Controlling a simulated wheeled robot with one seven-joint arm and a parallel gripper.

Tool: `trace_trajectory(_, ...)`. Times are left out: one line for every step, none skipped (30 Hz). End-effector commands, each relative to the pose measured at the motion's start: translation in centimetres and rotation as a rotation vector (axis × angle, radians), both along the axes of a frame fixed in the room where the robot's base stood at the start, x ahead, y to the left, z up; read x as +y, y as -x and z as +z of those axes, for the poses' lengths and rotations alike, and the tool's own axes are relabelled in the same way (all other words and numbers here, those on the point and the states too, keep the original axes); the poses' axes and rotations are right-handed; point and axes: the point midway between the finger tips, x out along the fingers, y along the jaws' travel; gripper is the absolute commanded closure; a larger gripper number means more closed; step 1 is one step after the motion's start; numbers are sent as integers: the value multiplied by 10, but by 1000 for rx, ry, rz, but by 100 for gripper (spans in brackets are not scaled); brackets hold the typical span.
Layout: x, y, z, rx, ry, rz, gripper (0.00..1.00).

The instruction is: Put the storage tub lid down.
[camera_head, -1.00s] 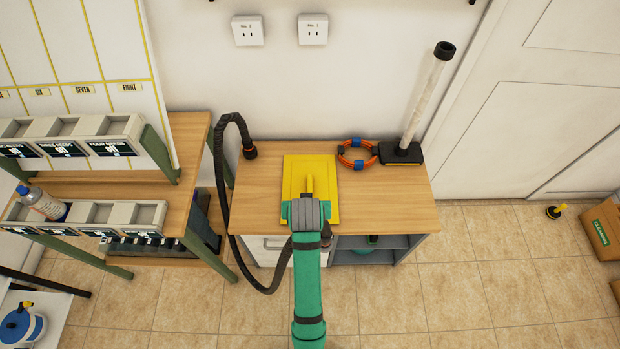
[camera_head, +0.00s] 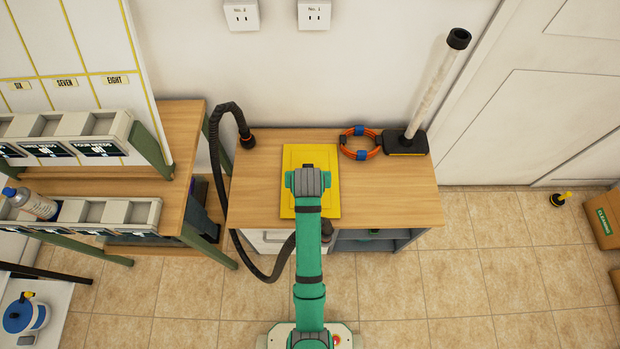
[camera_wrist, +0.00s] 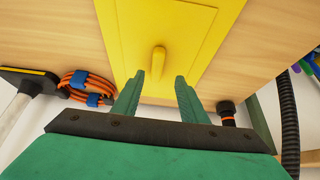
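The storage tub lid (camera_head: 289,205) is a yellow rectangular panel that appears to lie flat on the wooden worktop. In the wrist view the lid (camera_wrist: 205,50) fills the upper middle, with its raised yellow handle (camera_wrist: 158,61) near the centre. My gripper (camera_wrist: 160,80) is open, its two green fingers apart and empty. The handle shows in line with the gap, just beyond the fingertips, and I see no contact. In the head view my wrist covers the fingers and the handle.
An orange cable coil (camera_head: 360,143) and a black-based pole (camera_head: 404,143) stand right of the lid. A black hose (camera_head: 214,150) curves along the worktop's left side. Shelving with bins (camera_head: 100,212) is at the left. The worktop (camera_head: 400,190) is clear at the right front.

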Motion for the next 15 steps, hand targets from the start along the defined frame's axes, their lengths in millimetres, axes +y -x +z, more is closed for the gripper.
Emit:
trace_trajectory(-1, -2, -4, 1, 0, 0, 61)
trace_trajectory(-2, -3, -6, 0, 0, 0, 61)
trace_trajectory(-3, -5, -11, 1, 0, 0, 61)
trace_trajectory(-4, -7, -15, 2, 0, 0, 61)
trace_trajectory(-5, -9, -19, 1, 0, 0, 61)
trace_trajectory(-6, -12, -25, 2, 0, 0, 61)
trace_trajectory(-7, -14, -28, 1, 0, 1, 61)
trace_trajectory(-6, -16, -32, 1, 0, 2, 61)
trace_trajectory(-6, -18, -35, 1, 0, 2, 61)
trace_trajectory(-6, -19, -38, 1, 0, 2, 61)
trace_trajectory(-6, -21, -40, 1, 0, 2, 61)
trace_trajectory(-6, -22, -42, 0, 0, 2, 61)
trace_trajectory(-6, -23, -43, 0, 0, 2, 61)
trace_trajectory(-6, -23, -44, 0, 0, 2, 61)
trace_trajectory(-6, -23, -45, 0, 0, 2, 61)
